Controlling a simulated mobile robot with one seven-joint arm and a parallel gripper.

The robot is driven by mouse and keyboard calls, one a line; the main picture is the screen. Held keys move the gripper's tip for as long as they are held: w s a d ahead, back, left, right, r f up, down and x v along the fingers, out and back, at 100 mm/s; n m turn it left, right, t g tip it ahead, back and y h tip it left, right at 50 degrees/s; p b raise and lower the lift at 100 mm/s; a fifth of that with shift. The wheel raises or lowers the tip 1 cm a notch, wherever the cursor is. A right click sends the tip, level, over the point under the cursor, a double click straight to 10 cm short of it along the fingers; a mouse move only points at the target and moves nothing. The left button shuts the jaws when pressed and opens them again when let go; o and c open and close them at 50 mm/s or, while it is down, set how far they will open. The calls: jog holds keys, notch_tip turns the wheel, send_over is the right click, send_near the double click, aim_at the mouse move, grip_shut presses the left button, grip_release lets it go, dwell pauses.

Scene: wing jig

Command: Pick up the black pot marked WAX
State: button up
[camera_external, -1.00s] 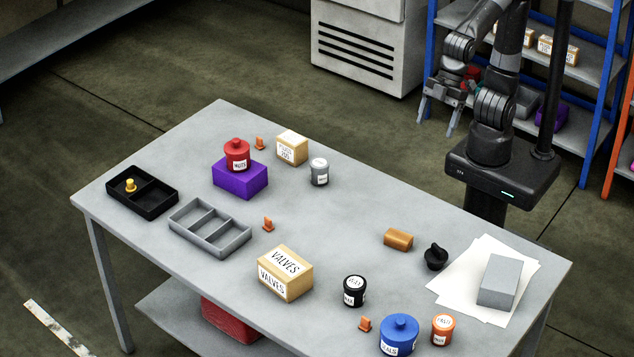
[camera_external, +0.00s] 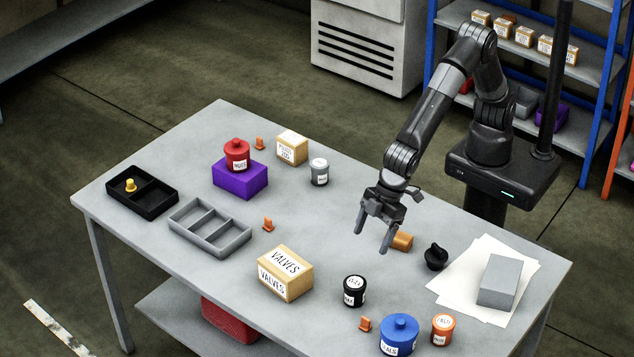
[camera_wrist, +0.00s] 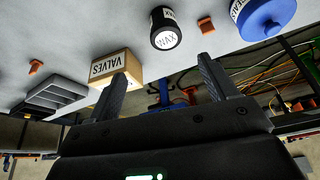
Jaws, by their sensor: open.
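The black pot marked WAX (camera_external: 355,291) stands upright on the grey table, right of the VALVES box. In the wrist view the same pot (camera_wrist: 166,28) shows its round white lid label near the top middle, beyond my fingertips. My gripper (camera_external: 373,240) is open and empty, above the table and behind the pot in the outside view, near an orange-brown block. The wrist view shows my two fingers (camera_wrist: 161,78) spread wide with nothing between them; the pot is apart from them.
The VALVES box (camera_external: 285,279) stands left of the pot. A small orange clip (camera_external: 365,324) and a blue pot (camera_external: 399,331) lie to its right. The orange-brown block (camera_external: 402,241) and a black knobbed piece (camera_external: 436,257) are behind it. Grey (camera_external: 237,250) and black trays are at left.

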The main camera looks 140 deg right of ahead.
aim_at(356, 281)
jog(key=x, duration=0.8)
jog(key=shift+w+a+f, duration=0.2)
jog(key=shift+w+a, duration=0.1)
jog(key=shift+w, duration=0.25)
jog(key=shift+x, duration=3)
jog(key=shift+a, duration=0.1)
jog(key=c, duration=1.1)
jog(key=shift+c, duration=0.2)
